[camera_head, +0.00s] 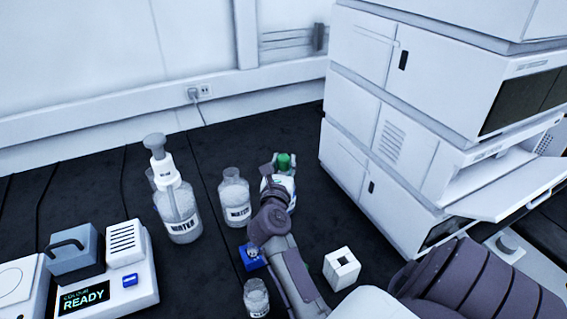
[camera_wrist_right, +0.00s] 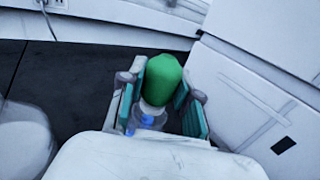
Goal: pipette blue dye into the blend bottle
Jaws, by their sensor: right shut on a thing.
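My right gripper (camera_head: 280,178) is shut on a dropper pipette by its green bulb (camera_head: 284,161). In the right wrist view the green bulb (camera_wrist_right: 162,80) stands upright between the two teal finger pads. Just below it is a clear, rounded bottle top with blue in it (camera_wrist_right: 147,122). The bottle under the pipette (camera_head: 291,188) is mostly hidden by my gripper, so I cannot tell how deep the tip is. A small clear labelled bottle (camera_head: 257,298) stands nearer the front; its label is unreadable. My left gripper is out of view.
Two WATER bottles, one with a pump (camera_head: 180,212) and one plain (camera_head: 235,202), stand left of my gripper. A blue block (camera_head: 250,259) and a white holed block (camera_head: 342,268) are nearer. A device reading READY (camera_head: 120,275) is left. Tall instrument stacks (camera_head: 400,120) rise right.

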